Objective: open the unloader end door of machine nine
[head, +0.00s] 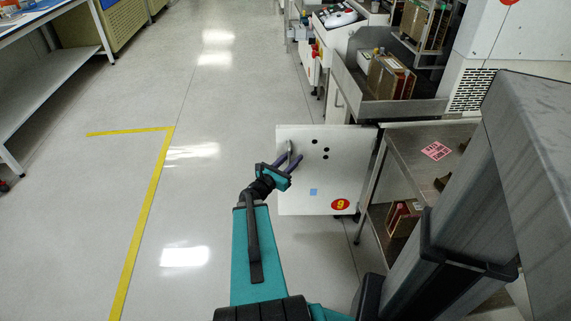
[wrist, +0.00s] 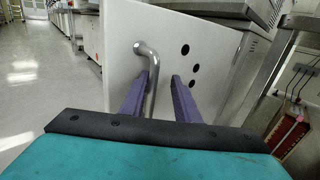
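The white door (head: 325,175) bears a red and yellow "9" sign, a blue square and several dark holes. It stands swung out from the machine frame, with the shelves beside it exposed. It also fills the middle of the wrist view (wrist: 120,50). Its curved metal handle (wrist: 152,65) is near the free edge and shows in the head view (head: 290,147). My gripper (head: 288,162) is at the handle. In the wrist view its purple fingers (wrist: 160,95) are apart, with the handle between them, close to the left finger; a gap shows on the right.
Right of the door is a metal unit with shelves (head: 425,145) and a red-brown magazine (head: 402,217). Another machine with a tray (head: 370,95) stands behind the door. Open floor with a yellow line (head: 146,215) lies to the left. A workbench (head: 40,85) stands far left.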

